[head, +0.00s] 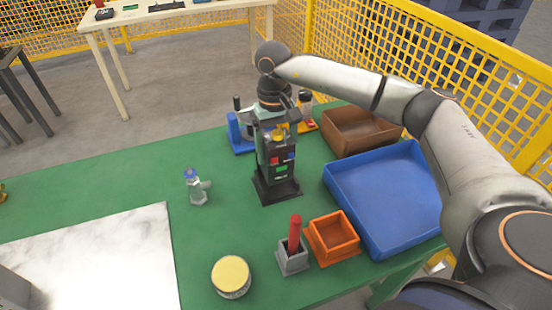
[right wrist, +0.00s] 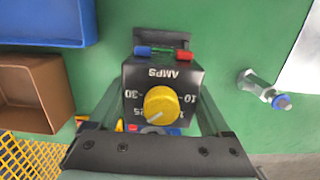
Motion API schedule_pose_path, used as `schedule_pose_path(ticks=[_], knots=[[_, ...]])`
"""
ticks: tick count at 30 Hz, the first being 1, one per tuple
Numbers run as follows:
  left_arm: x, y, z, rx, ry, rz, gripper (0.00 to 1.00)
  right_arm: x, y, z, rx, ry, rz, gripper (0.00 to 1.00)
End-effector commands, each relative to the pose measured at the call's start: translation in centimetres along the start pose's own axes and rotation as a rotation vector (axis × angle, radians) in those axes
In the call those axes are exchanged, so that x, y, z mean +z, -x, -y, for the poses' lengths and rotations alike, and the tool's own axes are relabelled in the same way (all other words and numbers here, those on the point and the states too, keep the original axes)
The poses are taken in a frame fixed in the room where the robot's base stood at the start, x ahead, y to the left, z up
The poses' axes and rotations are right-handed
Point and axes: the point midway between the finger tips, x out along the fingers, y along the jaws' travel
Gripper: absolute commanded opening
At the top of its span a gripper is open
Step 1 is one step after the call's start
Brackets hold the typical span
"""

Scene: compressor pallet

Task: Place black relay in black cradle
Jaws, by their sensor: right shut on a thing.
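The black relay (right wrist: 185,88), a box with a yellow dial, an AMPS label and red and blue posts, is between the fingers of my right gripper (right wrist: 163,105). In the head view the relay (head: 267,158) is upright below my right gripper (head: 278,128), its red, blue and green parts facing front. The black cradle (head: 265,193) stands on the green table directly under it. In the right wrist view a part of the cradle (right wrist: 162,38) shows beyond the relay. I cannot tell whether the relay rests in it. My left gripper is not in view.
A blue-capped fitting (head: 197,188) stands left of the cradle. In front are a grey holder (head: 292,262) with a red handle, an orange box (head: 332,238) and a yellow-lidded jar (head: 231,277). A blue tray (head: 385,200) and brown box (head: 360,130) are right.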

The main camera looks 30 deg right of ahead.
Motion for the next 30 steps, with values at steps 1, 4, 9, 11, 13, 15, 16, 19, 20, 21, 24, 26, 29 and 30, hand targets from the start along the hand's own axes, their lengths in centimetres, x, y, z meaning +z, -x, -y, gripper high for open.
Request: schedule_pose_path(ticks=[1,4,9,11,13,15,16,19,20,21,24,26,29,30], knots=[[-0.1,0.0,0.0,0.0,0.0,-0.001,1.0,-0.1,-0.2,0.0,-0.001,-0.001,-0.002,0.02],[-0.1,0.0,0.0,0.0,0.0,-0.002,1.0,-0.2,-0.8,0.0,-0.001,-0.001,-0.002,0.02],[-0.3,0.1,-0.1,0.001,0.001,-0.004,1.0,-0.5,-2.9,0.1,-0.001,-0.001,0.001,0.02],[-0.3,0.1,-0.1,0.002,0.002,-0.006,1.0,-0.7,-3.6,0.1,-0.001,-0.001,0.0,0.02],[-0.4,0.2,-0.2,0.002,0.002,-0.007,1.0,-0.8,-4.0,0.1,-0.001,0.0,-0.003,0.02],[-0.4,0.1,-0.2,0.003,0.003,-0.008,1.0,-0.8,-4.0,0.1,-0.002,0.0,-0.004,0.02],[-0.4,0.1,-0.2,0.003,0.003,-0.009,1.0,-0.8,-4.0,0.1,-0.001,0.0,-0.004,0.02],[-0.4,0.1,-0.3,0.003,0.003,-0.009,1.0,-0.8,-4.0,0.1,-0.002,-0.001,-0.004,0.02],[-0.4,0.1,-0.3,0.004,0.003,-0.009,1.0,-0.8,-4.0,0.1,-0.002,-0.001,-0.004,0.02],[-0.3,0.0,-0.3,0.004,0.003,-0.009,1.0,-0.8,-4.2,0.1,-0.001,-0.001,-0.003,0.02],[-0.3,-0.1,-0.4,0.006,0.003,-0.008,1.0,-0.8,-4.4,0.1,-0.001,-0.001,-0.002,0.86],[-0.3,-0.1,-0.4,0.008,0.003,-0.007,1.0,-0.8,-4.3,0.0,0.0,-0.001,-0.002,0.92],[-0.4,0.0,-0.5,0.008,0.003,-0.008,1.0,-0.8,-4.3,0.0,0.0,-0.001,-0.002,1.0],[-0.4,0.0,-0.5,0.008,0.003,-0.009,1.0,-0.8,-4.3,0.0,0.0,-0.001,-0.002,1.0]])
